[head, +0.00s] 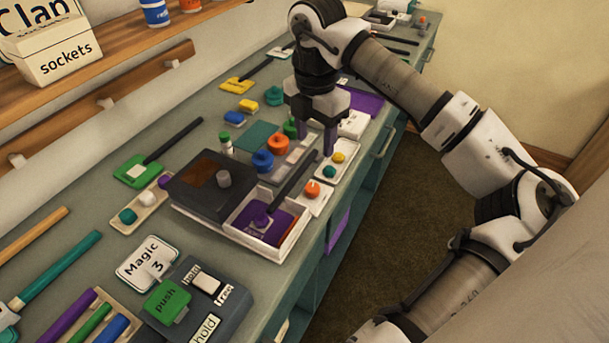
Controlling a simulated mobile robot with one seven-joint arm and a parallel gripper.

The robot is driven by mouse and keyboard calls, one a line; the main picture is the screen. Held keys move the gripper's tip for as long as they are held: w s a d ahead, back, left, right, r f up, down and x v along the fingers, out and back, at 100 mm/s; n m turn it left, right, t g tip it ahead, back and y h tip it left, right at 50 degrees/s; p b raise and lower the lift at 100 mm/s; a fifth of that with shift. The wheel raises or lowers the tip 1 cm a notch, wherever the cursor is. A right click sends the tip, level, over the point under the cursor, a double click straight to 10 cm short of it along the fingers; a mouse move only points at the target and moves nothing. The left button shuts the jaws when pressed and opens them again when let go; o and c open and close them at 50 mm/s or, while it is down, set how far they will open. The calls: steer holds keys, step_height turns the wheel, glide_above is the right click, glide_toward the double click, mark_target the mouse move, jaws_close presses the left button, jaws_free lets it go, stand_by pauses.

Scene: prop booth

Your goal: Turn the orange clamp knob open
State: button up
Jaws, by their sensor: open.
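A small orange knob (312,188) with a pale mark on top sits on a white plate (316,204) near the front edge of the counter. A second, larger orange round piece (278,143) stands further back, beside a blue one. I cannot tell for sure which is the clamp knob. My gripper (316,146) points down with its dark fingers apart and nothing visible between them. In the picture it is above the small knob and right of the larger orange piece. How high it hovers is unclear.
A white tray (332,170) with yellow, teal and purple-blue pieces lies close below my gripper. A dark box (204,185) and a white-walled bin (289,246) with purple inside stand to the left. A cabinet handle (384,143) sticks out at the front.

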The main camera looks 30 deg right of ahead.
mark_target(312, 187)
step_height(312, 187, down, 13)
steer(key=p, duration=0.3)
steer(key=shift+a+f, duration=0.1)
steer(key=shift+a, duration=0.05)
steer(key=c, duration=1)
steer(key=shift+o, duration=0.2)
